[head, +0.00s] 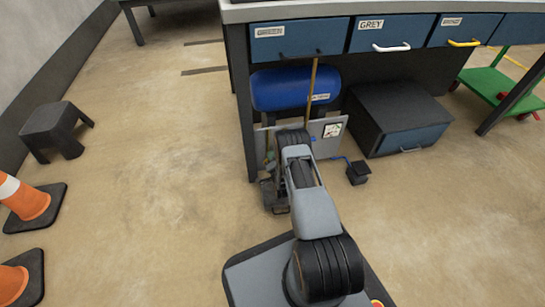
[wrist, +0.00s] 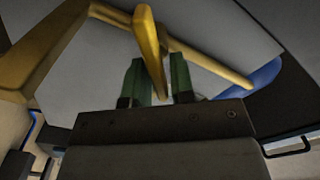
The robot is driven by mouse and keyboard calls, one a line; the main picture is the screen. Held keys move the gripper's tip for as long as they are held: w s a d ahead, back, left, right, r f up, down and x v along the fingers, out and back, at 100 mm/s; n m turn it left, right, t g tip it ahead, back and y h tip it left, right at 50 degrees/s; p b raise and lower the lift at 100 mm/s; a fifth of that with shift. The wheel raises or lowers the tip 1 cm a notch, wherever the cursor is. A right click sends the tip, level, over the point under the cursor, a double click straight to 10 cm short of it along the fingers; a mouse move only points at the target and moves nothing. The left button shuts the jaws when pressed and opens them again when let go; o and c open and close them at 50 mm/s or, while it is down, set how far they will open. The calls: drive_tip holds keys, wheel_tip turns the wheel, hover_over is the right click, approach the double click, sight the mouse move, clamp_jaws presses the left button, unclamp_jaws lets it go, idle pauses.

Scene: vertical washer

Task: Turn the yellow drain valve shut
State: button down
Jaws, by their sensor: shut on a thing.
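The yellow drain valve's handle (wrist: 149,45) is a flat yellow lever in the wrist view, running down between the two green fingers. My gripper (wrist: 158,68) is shut on this lever, with a finger on either side of it. Yellow pipe (wrist: 45,62) runs behind the lever in front of a grey surface. In the head view my arm reaches down to the grey panel (head: 327,146) under the bench, and the valve is hidden or too small to make out there.
A bench leg (head: 243,125) stands close on the left. A black pedal-like block (head: 358,173) and a drawer box (head: 402,118) are to the right.

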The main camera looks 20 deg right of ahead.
drive_tip(key=m, duration=0.2)
drive_tip(key=f+m, duration=0.1)
drive_tip(key=m, duration=0.1)
drive_tip(key=shift+s+d, duration=0.1)
drive_tip(key=shift+d, duration=0.05)
drive_tip(key=shift+f+m, duration=0.2)
drive_tip(key=shift+m, duration=1.6)
drive_tip(key=c, duration=1.2)
unclamp_jaws()
